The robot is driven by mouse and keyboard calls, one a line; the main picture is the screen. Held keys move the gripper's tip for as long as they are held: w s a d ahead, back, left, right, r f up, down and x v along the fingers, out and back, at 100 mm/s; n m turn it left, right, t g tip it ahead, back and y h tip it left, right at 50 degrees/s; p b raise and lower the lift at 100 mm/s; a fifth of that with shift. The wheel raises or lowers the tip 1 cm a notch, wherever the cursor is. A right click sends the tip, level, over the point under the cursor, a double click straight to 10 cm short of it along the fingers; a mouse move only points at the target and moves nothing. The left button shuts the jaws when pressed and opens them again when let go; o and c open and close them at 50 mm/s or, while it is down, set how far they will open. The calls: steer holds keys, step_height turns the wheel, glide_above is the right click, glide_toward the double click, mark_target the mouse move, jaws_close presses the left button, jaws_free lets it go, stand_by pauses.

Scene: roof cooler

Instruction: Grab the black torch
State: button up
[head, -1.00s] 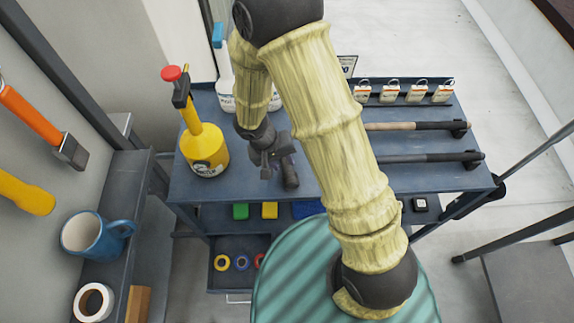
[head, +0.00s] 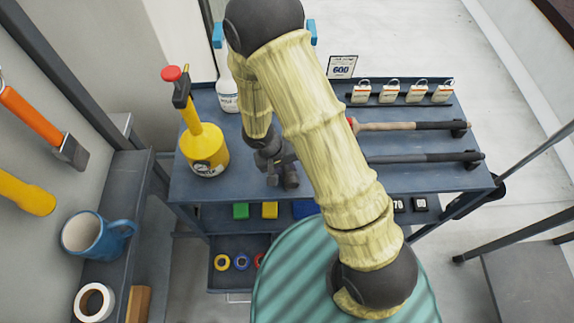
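A short dark cylinder, which looks like the black torch (head: 290,178), is on or just above the grey cart top, left of the arm. My gripper (head: 272,162) is right at it, with its dark fingers overlapping or touching the torch's left side and upper end. Both are dark and small here, so I cannot tell whether the fingers are around it or closed. The far end of the torch is hidden by the gripper.
A yellow pump sprayer (head: 205,150) stands close left of my gripper. A white spray bottle (head: 228,95) stands behind. The cart top (head: 235,188) is bare at the front left.

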mark_target(286, 168)
jaws_close()
steer(key=shift+r, duration=0.1)
step_height(286, 168, up, 10)
steer(key=shift+p, duration=0.35)
stand_by(0.4)
